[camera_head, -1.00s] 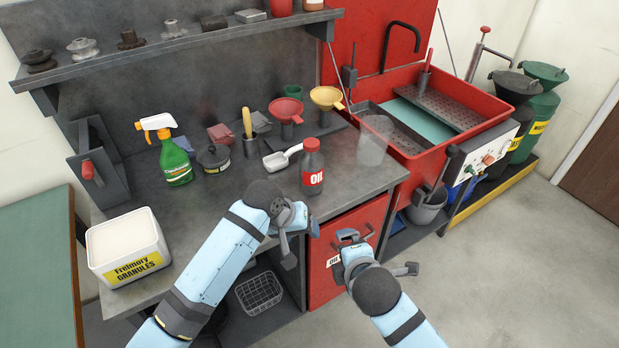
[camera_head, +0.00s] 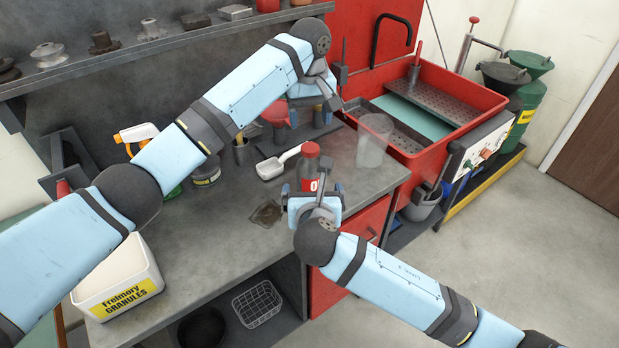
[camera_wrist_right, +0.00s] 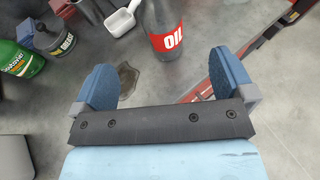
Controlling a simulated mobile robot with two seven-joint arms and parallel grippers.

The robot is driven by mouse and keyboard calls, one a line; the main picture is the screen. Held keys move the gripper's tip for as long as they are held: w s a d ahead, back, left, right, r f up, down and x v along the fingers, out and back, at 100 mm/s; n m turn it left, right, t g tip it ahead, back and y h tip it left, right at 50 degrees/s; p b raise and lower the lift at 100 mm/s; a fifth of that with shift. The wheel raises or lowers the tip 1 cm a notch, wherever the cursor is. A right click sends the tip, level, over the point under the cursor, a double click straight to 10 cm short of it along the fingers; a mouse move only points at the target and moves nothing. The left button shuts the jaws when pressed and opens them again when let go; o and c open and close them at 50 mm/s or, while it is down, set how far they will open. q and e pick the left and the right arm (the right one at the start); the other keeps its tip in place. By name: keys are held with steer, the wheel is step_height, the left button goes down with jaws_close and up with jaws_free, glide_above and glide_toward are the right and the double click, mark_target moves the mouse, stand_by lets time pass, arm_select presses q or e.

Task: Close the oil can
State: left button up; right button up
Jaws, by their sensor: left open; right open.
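The oil can is a dark bottle with a red top and a red OIL label (camera_head: 310,168), upright near the front edge of the workbench. I cannot tell whether its red top is fully closed. My right gripper (camera_head: 312,190) is open just in front of the bottle and hides its lower part. In the right wrist view the bottle (camera_wrist_right: 165,40) stands beyond the open fingertips (camera_wrist_right: 160,70), apart from them. My left gripper (camera_head: 318,98) is open and empty, raised above the back of the bench, in front of the funnels.
A dark wet stain (camera_head: 266,213) lies on the bench left of the bottle. A white scoop (camera_head: 275,166) is behind it, and a clear cup (camera_head: 374,140) stands to the right. A granules tub (camera_head: 118,280) is at front left. A red sink (camera_head: 470,95) is at right.

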mark_target(310, 168)
arm_select(q)
steer(key=shift+r, duration=0.1)
arm_select(e)
steer(key=x, duration=1.3)
steer(key=shift+w+a+f, duration=0.1)
steer(key=shift+w+f, duration=0.05)
steer(key=shift+w, duration=0.25)
steer(key=c, duration=1.8)
arm_select(q)
steer(key=shift+w+d+r, duration=0.1)
steer(key=shift+f, duration=4.15)
